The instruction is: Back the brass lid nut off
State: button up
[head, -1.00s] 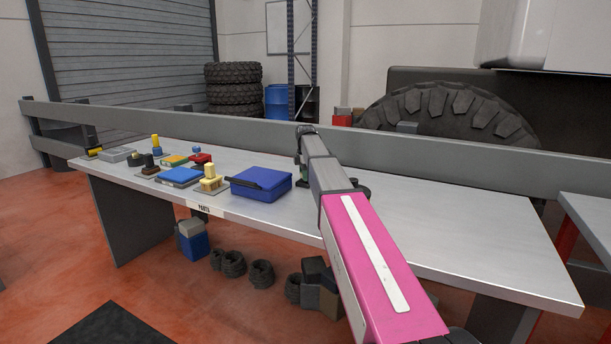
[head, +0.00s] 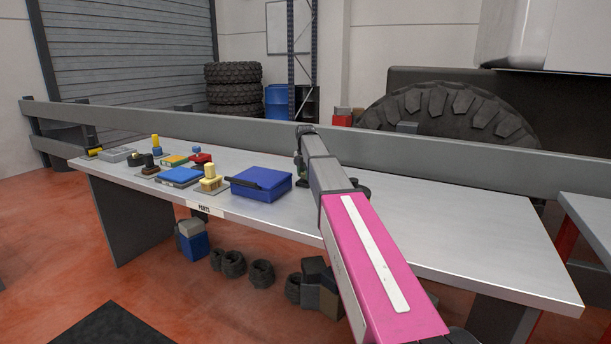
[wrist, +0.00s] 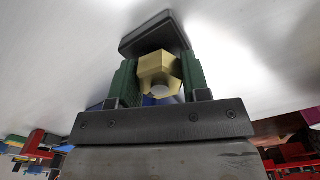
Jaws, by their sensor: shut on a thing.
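The brass lid nut (wrist: 158,73) shows in the wrist view as a pale gold hexagon with a hole in its middle. My gripper (wrist: 158,80) is shut on it, with a green finger pad against each side. A bit of blue shows just below the nut, and a dark block (wrist: 153,36) lies just beyond it. In the head view my pink and grey arm reaches over the bench, and its end hides the nut and the jaws. I cannot tell whether the nut is still on its thread.
The grey bench (head: 420,220) carries a blue case (head: 261,184) left of my arm, and several small coloured parts farther left, including a yellow-topped block (head: 210,180). A grey rail (head: 230,120) runs behind the bench. The bench top to the right is clear.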

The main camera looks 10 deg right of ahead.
jog(key=shift+s+f, duration=0.1)
jog(key=o, duration=0.9)
jog(key=shift+o, duration=0.2)
notch_tip(320, 180, up, 11)
jog(key=shift+f, duration=0.1)
